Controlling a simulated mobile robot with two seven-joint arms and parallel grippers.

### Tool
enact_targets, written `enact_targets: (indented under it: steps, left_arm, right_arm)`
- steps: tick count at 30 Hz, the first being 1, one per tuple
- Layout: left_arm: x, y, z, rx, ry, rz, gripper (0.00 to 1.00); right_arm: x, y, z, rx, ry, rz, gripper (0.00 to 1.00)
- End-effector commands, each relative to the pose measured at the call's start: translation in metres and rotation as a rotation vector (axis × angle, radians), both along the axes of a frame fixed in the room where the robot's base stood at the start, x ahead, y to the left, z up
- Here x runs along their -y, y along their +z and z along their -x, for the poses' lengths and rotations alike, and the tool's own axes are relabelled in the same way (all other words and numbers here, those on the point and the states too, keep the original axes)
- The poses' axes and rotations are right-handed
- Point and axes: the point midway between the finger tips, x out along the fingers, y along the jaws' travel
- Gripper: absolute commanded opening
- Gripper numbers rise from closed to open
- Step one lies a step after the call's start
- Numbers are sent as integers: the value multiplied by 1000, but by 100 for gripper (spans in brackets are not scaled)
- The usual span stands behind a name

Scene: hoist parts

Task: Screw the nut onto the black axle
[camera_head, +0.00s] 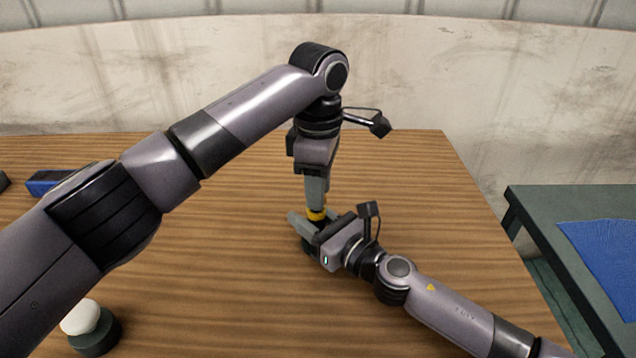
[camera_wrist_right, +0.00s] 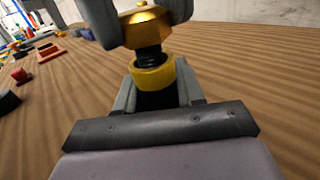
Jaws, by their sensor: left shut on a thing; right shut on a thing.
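The gold hex nut (camera_wrist_right: 140,28) sits at the top of the black threaded axle (camera_wrist_right: 150,54) in the right wrist view. Some black thread shows below the nut; how far the nut is on is hidden. My left gripper (camera_head: 317,200) comes down from above, and its fingers are shut on the nut's sides. A yellow collar (camera_wrist_right: 153,76) surrounds the axle lower down, above a black lower part. My right gripper (camera_head: 308,228) is low over the table, its fingers shut around this lower part. In the head view the grippers mostly hide the parts.
A blue box (camera_head: 48,182) lies at the table's left. A white dome on a dark base (camera_head: 95,335) stands at front left. Small red and orange parts (camera_wrist_right: 50,52) lie left in the wrist view. A side table with blue cloth (camera_head: 605,255) is at right. The right tabletop is clear.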

Motion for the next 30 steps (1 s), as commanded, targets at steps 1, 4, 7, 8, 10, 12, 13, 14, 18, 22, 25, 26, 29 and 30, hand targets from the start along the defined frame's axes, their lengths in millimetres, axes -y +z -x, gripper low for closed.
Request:
enact_targets:
  steps: [1, 4, 7, 8, 10, 12, 13, 14, 18, 22, 25, 26, 29, 30]
  left_arm:
    - [0, 0, 0, 0, 0, 0, 4]
    - [0, 0, 0, 0, 0, 0, 4]
    - [0, 0, 0, 0, 0, 0, 4]
    - [0, -1, 0, 0, 0, 0, 4]
    - [0, -2, 0, 0, 0, 0, 4]
    - [0, -3, 0, 0, 0, 1, 4]
    - [0, -4, 0, 0, 0, 1, 4]
    - [0, -4, 0, 0, 0, 1, 4]
    - [0, -7, 0, 0, 0, 1, 4]
    - [0, -10, 0, 0, 0, 1, 4]
    - [0, -12, 0, 0, 0, 1, 4]
    - [0, -11, 0, 1, -1, 1, 4]
    - [0, -11, 0, 0, -31, 1, 4]
    - [0, -11, 0, -1, -61, 2, 4]
  right_arm:
    - [0, -1, 0, -1, 0, 1, 0]
    - [0, -1, 0, -1, 0, 1, 0]
    - [0, -1, 0, -1, 0, 1, 0]
    - [0, -1, 0, -1, 0, 1, 0]
    - [0, -1, 0, -1, 0, 1, 0]
    - [0, -1, 0, -1, 0, 1, 0]
    - [0, -1, 0, -1, 0, 1, 0]
    - [0, -1, 0, -1, 0, 1, 0]
    - [0, -1, 0, -1, 0, 1, 0]
    - [0, -1, 0, -1, 0, 1, 0]
    - [0, -1, 0, -1, 0, 1, 0]
    - [0, -1, 0, -1, 0, 1, 0]
    - [0, -1, 0, -1, 0, 1, 0]
    - [0, -1, 0, -1, 0, 1, 0]
